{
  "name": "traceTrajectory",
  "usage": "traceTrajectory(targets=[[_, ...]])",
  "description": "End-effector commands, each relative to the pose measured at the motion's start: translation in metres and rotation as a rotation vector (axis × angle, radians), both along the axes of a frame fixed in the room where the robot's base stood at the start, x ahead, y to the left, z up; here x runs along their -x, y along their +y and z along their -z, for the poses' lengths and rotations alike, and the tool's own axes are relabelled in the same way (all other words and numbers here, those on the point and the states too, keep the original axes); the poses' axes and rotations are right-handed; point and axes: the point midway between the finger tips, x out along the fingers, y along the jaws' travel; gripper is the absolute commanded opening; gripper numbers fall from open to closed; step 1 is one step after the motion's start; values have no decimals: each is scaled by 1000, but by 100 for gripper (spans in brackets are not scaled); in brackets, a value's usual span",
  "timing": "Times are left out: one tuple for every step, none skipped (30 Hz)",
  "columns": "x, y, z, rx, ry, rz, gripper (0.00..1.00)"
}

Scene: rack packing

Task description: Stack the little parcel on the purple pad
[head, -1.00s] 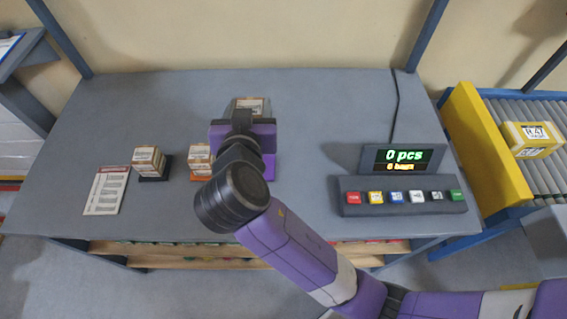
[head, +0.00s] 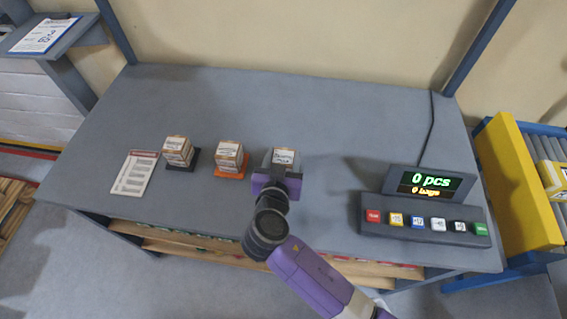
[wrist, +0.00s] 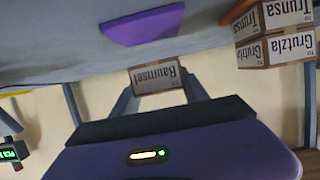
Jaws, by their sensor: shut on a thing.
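My gripper (head: 283,160) is shut on the little parcel (head: 284,156), a small brown box with a white label reading something like "Baumsal". In the wrist view the parcel (wrist: 155,78) sits between the two grey fingers, held clear of the table. The purple pad (wrist: 143,25) lies bare on the grey table in the wrist view, apart from the parcel. I cannot make the pad out in the head view, where my purple gripper body covers that area.
An orange pad (head: 241,174) carries stacked parcels (head: 229,155) just left of my gripper. A button console (head: 427,220) stands right. The table's back (head: 290,95) is clear.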

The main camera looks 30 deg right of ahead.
Motion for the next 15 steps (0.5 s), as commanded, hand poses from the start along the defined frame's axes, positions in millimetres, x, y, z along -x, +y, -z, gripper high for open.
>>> traceTrajectory(targets=[[1,0,7,3,5,-1,10],[1,0,11,2,5,-1,10],[1,0,17,3,6,0,10],[0,0,22,3,6,0,10],[0,0,25,2,4,0,10],[0,0,29,3,4,-1,10],[0,0,32,2,3,0,10],[0,0,33,1,2,-1,10],[0,0,35,1,2,-1,10],[0,0,35,1,2,-1,10],[0,0,35,1,2,-1,10],[0,0,35,1,2,-1,10],[0,0,35,0,1,0,10],[0,0,35,0,1,0,10],[0,0,35,0,1,0,10]])
